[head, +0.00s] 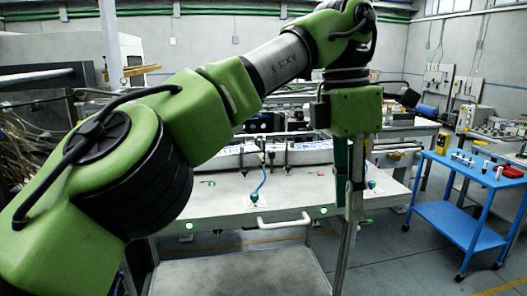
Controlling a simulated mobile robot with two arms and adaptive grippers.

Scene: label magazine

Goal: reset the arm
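My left arm, green with black joints, comes in from the left and crosses the head view. It bends down at the upper right of the middle. My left gripper (349,198) hangs below its green wrist block, in front of the right part of the label machine's table (225,212). Narrow upright parts under the block overlap a metal post, so the fingers' opening is unclear. I see nothing clearly held. My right gripper is not in view.
The machine table has a white handle (272,223) at its front and a blue hose (261,180) on top. A blue trolley (447,222) with small items stands at the right. Open floor lies between table and trolley.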

